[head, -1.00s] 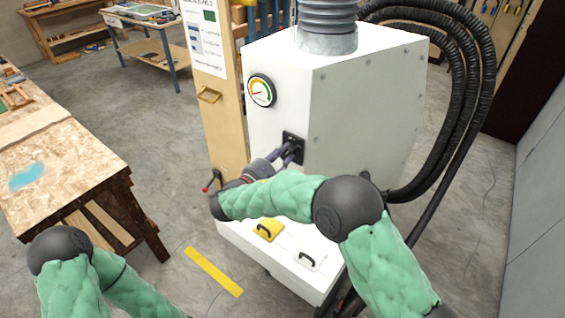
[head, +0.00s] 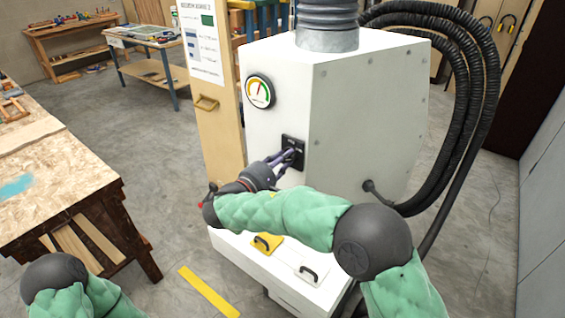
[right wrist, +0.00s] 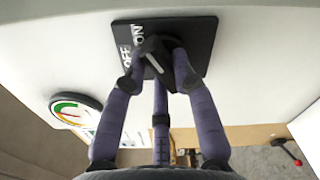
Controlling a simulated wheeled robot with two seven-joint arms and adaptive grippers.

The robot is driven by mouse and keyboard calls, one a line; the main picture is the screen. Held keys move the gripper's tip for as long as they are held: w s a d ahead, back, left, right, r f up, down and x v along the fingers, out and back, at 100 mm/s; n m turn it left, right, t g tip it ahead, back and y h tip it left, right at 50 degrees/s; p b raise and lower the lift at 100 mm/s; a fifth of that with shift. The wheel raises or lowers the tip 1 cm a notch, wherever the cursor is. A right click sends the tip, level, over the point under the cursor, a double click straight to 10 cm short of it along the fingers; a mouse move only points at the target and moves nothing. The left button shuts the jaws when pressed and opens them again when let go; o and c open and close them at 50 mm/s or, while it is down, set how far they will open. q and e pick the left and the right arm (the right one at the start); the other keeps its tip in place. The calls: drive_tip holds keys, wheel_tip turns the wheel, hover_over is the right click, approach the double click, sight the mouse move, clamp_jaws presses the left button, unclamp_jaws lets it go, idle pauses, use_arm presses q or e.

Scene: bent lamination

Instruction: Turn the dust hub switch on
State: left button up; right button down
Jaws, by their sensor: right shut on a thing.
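The dust hub (head: 365,110) is a large white cabinet with a grey duct on top. Its black switch plate (head: 293,139) is on the front-left face, below the round gauge (head: 260,91). In the right wrist view the plate (right wrist: 199,38) carries ON and OFF marks, and a grey switch lever (right wrist: 153,57) stands between my fingers. My right gripper (head: 289,156) is shut on the lever; its fingers (right wrist: 158,78) partly cover it. The gauge needle points about straight up. The lever's exact setting is hard to read. My left gripper is out of view.
A wooden workbench (head: 60,190) stands at the left. Black hoses (head: 487,100) run down the hub's right. A yellow strip (head: 208,292) marks the floor.

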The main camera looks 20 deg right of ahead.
drive_tip(key=shift+f, duration=0.1)
drive_tip(key=c, duration=1)
unclamp_jaws()
drive_tip(key=shift+a, duration=0.1)
drive_tip(key=v, duration=1.2)
drive_tip(key=shift+s, duration=0.1)
